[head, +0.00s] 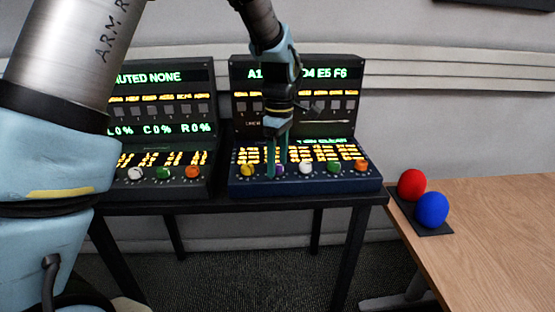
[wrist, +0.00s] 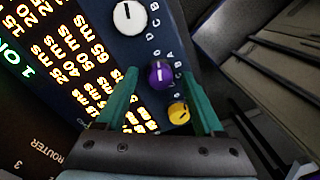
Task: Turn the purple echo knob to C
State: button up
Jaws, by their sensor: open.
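The purple knob (wrist: 160,74) sits on the sloped face of the right console, between a yellow knob (wrist: 179,113) and a white knob (wrist: 128,17). In the head view the purple knob (head: 279,170) is partly hidden by my gripper (head: 277,172). In the wrist view my gripper (wrist: 168,78) is open, with its two green fingers on either side of the purple knob. I cannot tell whether the fingers touch it. Letters are printed beside the knobs; the white mark on the purple knob is visible, but its exact letter is unclear.
The right console (head: 340,185) also has a green knob (head: 334,168) and an orange knob (head: 362,165). A left console (head: 165,190) stands beside it on the black table. A red ball (head: 411,184) and a blue ball (head: 432,209) rest on a wooden table (head: 500,220).

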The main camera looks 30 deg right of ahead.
grip_shut()
dwell(0.4)
jog(key=shift+m, duration=0.3)
jog(key=m+p, duration=0.1)
jog(key=m, duration=0.3)
jog(key=shift+r, duration=0.1)
jog(key=m, duration=0.5)
jog(key=shift+m+t+p, duration=0.3)
jog(key=shift+m+p, duration=0.1)
jog(key=m, duration=0.5)
jog(key=shift+s+a+p, duration=0.1)
jog(key=shift+p, duration=0.25)
jog(key=m+p, duration=0.1)
jog(key=m, duration=0.5)
